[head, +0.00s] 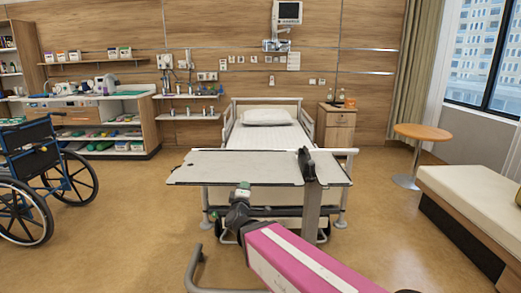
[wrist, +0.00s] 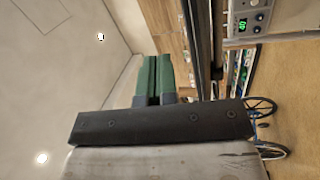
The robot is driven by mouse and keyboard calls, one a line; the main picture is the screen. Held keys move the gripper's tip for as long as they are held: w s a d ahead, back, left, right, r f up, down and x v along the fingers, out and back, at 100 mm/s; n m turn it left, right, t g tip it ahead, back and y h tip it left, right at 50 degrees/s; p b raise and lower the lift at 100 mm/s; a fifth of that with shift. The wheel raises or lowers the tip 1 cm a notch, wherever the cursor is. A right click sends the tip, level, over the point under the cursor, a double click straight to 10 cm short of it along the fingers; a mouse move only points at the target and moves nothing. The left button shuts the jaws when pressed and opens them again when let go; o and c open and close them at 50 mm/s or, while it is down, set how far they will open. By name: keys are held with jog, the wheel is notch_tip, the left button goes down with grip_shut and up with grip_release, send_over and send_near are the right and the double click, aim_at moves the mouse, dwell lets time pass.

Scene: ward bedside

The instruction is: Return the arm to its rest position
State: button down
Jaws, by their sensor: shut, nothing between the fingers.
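My arm comes in from the bottom right of the head view, its pink and white link (head: 300,262) reaching toward the overbed table. My gripper (head: 244,186) is at its far end, with green fingertips showing just in front of the near edge of the table. In the wrist view, my gripper (wrist: 158,60) has its two green fingers side by side and touching, with nothing between them.
The overbed table (head: 235,170) spans the foot of the bed (head: 265,136), with a dark upright piece (head: 306,165) at its right. A wheelchair (head: 45,170) stands left, a couch (head: 475,200) and round table (head: 422,132) right. Open floor lies left of the arm.

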jog(key=w+d+f+m+g+y, duration=0.1)
jog(key=d+f+m+g+y, duration=0.2)
jog(key=f+g, duration=0.4)
jog(key=d+f+m+g+y, duration=0.2)
jog(key=d+f+g+y, duration=0.15)
jog(key=d+f, duration=0.45)
jog(key=s+d+f+m+g+h, duration=0.4)
jog(key=s+d+f+m+g, duration=0.6)
jog(key=d, duration=0.4)
jog(key=shift+s+d+h, duration=0.15)
jog(key=shift+s+h, duration=0.2)
jog(key=shift+s, duration=0.35)
jog(key=shift+f, duration=0.1)
